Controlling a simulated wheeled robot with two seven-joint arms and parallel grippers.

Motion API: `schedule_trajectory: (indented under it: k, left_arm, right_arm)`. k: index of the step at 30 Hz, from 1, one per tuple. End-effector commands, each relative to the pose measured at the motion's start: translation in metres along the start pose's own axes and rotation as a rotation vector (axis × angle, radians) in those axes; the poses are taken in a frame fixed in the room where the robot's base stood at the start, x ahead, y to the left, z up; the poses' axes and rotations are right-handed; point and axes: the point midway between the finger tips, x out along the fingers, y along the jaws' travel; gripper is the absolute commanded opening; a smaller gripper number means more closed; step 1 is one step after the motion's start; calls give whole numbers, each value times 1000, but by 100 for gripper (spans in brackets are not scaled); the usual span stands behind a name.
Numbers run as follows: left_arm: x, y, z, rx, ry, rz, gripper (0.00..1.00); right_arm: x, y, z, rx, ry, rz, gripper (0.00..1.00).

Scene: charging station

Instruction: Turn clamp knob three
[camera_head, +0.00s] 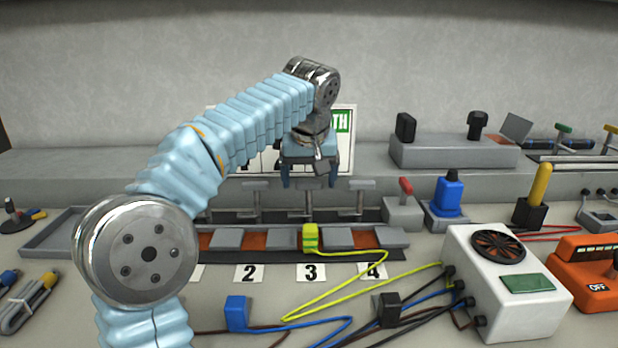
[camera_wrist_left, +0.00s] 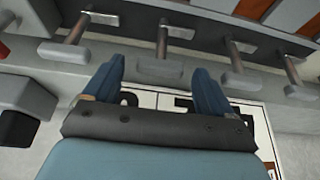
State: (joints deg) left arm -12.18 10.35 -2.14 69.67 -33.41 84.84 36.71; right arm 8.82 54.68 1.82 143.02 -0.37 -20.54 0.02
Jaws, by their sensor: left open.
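Clamp knob three, a grey T-shaped handle (camera_head: 307,184), stands on its post behind the label 3 (camera_head: 311,272). My left gripper (camera_head: 309,183) is open, pointing down, with one blue finger to each side of this knob in the head view. In the left wrist view the knob's bar (camera_wrist_left: 160,72) lies between the two blue fingertips of the left gripper (camera_wrist_left: 160,73), with a gap on both sides. I cannot tell whether the fingers are level with the bar or above it. My right gripper is not in view.
Knob two (camera_head: 255,186) and knob four (camera_head: 361,185) stand close on either side. A yellow-green connector (camera_head: 311,238) sits in front, its cable running right. A red-handled lever (camera_head: 405,187) and a blue switch (camera_head: 448,192) stand right. A white fan box (camera_head: 505,285) is front right.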

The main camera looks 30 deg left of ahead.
Motion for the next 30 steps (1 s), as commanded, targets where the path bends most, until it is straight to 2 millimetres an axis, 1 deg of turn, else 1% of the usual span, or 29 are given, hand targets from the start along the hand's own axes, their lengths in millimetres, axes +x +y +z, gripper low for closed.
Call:
schedule_trajectory:
  k: [3,10,21,30]
  left_arm:
    - [5,0,0,0,0,0,85]
    - [5,0,0,0,0,0,85]
    - [5,0,0,1,0,0,29]
    - [5,1,0,-33,1,-16,29]
  right_arm:
    - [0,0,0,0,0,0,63]
    - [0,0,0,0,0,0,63]
    - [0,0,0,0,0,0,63]
    - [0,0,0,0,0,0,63]
